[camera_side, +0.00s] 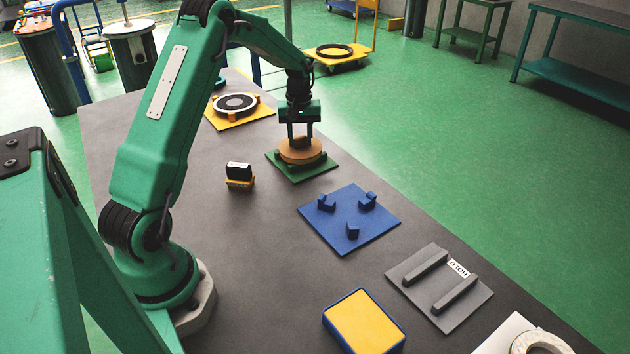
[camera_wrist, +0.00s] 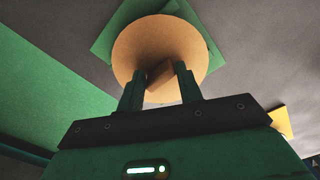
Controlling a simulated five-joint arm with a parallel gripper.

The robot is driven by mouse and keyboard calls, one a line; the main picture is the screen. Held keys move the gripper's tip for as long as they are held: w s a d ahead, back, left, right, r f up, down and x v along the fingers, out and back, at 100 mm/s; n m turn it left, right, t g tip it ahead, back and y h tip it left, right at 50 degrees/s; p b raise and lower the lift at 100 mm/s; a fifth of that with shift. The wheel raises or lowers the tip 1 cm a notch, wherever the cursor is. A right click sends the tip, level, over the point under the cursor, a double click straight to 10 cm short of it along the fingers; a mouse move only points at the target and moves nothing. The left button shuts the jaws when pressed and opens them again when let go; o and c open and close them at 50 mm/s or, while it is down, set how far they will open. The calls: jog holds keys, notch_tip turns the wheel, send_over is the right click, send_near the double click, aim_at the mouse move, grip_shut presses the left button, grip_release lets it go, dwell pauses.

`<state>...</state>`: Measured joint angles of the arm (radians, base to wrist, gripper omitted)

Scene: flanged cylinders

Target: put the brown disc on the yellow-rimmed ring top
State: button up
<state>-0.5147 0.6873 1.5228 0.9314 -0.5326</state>
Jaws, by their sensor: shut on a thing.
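The brown disc (camera_side: 301,153) is a flat round tan piece over a green square plate (camera_side: 322,170) in the side view. My gripper (camera_side: 300,136) points straight down above it. In the wrist view the disc (camera_wrist: 135,50) has a raised block (camera_wrist: 160,75) in its middle, and my gripper (camera_wrist: 161,78) is shut on this block. I cannot tell whether the disc rests on the green plate or hangs just above it. A black and white ring top (camera_side: 236,102) with yellow-orange holders sits on a yellow plate (camera_side: 262,112), behind and left of the disc.
A small black and yellow block (camera_side: 239,176) stands left of the green plate. Nearer are a blue plate with pegs (camera_side: 345,238), a grey plate with two bars (camera_side: 410,272) and a blue-edged yellow box (camera_side: 365,318). A cart with a black ring (camera_side: 334,51) stands on the floor.

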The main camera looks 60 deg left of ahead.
aim_at(300, 138)
jog(key=shift+f, duration=0.15)
jog(key=o, duration=1)
notch_tip(300, 138, up, 12)
jog(key=shift+r, duration=0.2)
dwell(0.4)
